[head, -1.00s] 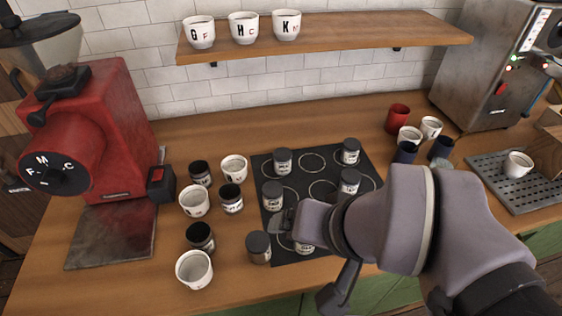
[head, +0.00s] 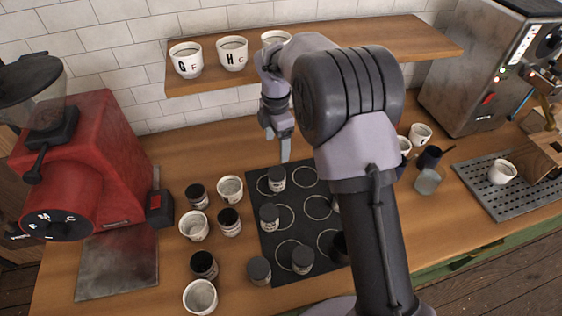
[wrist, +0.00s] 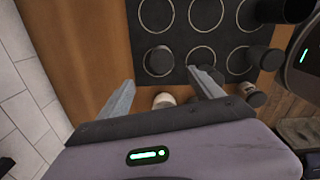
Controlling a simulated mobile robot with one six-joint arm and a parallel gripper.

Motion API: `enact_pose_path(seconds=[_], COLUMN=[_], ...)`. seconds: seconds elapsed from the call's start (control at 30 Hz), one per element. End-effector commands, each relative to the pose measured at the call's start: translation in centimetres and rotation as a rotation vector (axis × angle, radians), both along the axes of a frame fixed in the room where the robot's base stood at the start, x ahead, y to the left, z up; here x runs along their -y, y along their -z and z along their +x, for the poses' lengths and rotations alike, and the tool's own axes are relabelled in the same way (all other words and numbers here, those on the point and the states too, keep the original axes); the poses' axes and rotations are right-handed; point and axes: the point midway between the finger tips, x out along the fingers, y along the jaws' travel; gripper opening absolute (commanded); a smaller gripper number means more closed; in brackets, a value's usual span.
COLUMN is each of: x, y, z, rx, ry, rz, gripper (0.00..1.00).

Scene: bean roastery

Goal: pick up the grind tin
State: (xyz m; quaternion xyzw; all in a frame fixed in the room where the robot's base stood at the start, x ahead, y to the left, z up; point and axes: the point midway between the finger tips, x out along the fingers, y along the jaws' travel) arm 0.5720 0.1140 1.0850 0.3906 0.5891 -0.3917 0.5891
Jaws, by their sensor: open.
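Several grey tins with dark lids stand on a black mat (head: 292,225) marked with white circles. They include a far tin (head: 277,179), a left tin (head: 269,217) and a near tin (head: 303,259); another tin (head: 259,271) stands at the mat's near left edge. Their labels are too small to read, so I cannot tell which is the grind tin. My gripper (head: 284,150) is above the mat's far side, beyond and above the far tin, pointing down. In the wrist view its fingers (wrist: 163,82) are apart with nothing held; the mat (wrist: 178,45) lies beyond them.
White cups and dark tins stand left of the mat, including a cup (head: 194,226). A red grinder (head: 85,165) stands further left. A wall shelf (head: 355,43) with lettered cups is close behind my arm. An espresso machine (head: 478,75) and drip tray (head: 490,190) are right.

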Motion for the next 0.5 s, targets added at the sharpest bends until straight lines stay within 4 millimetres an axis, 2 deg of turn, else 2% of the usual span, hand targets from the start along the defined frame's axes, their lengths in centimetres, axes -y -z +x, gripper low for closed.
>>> enact_pose_path(seconds=[0.03,0.2,0.33,0.5], x=[0.0,0.0,0.0,0.1], y=[2.1,7.3,9.7,11.1], z=[-0.1,-0.1,-0.1,-0.1], rx=[-0.004,-0.004,-0.001,0.0], ry=[0.001,0.003,0.004,0.005], rz=[-0.001,0.001,0.001,0.001], gripper=[0.75,0.75,0.75,0.75])
